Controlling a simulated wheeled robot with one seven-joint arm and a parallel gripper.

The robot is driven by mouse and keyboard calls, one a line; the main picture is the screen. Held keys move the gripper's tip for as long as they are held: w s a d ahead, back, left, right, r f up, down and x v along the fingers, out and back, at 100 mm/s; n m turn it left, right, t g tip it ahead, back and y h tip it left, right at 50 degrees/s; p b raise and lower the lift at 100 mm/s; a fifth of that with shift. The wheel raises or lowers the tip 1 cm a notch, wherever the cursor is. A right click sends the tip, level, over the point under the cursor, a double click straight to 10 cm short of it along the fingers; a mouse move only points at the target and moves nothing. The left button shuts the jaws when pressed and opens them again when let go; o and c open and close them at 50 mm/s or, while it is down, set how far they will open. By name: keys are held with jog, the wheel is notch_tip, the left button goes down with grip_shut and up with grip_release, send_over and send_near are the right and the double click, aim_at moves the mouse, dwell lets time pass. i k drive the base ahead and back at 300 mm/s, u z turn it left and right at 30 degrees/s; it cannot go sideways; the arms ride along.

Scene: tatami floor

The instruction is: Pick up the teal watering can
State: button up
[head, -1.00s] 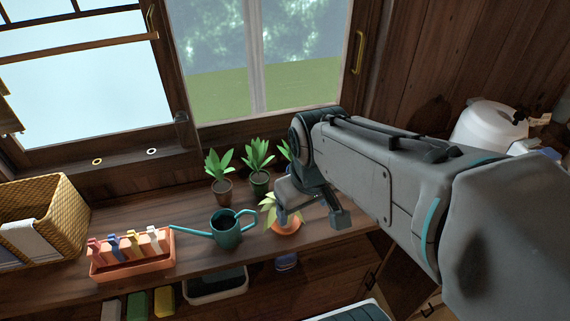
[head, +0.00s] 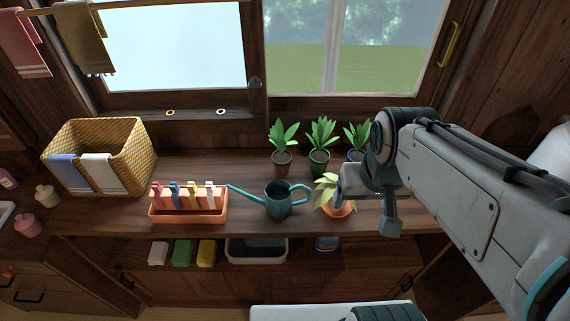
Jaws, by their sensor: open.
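The teal watering can (head: 279,206) stands upright on the wooden counter, its long spout pointing left and its handle loop on the right. My gripper (head: 364,206) is to the right of the can, apart from it, over the orange pot with a pale-leaved plant. The gripper is open, and no object shows between its fingers. Part of it is hidden behind my own wrist.
An orange planter with clothespin-like pegs (head: 188,204) stands close to the left of the can. A wicker basket (head: 128,150) is farther left. Several potted plants (head: 320,150) stand behind. An orange pot (head: 338,210) is close on the right. Bare counter (head: 225,165) lies behind the planter.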

aim_at(279, 202)
jog(key=z, duration=0.05)
jog(key=i, duration=0.1)
jog(key=z, duration=0.6)
jog(key=k, duration=1.15)
jog(key=u, duration=1.2)
jog(key=i, duration=0.5)
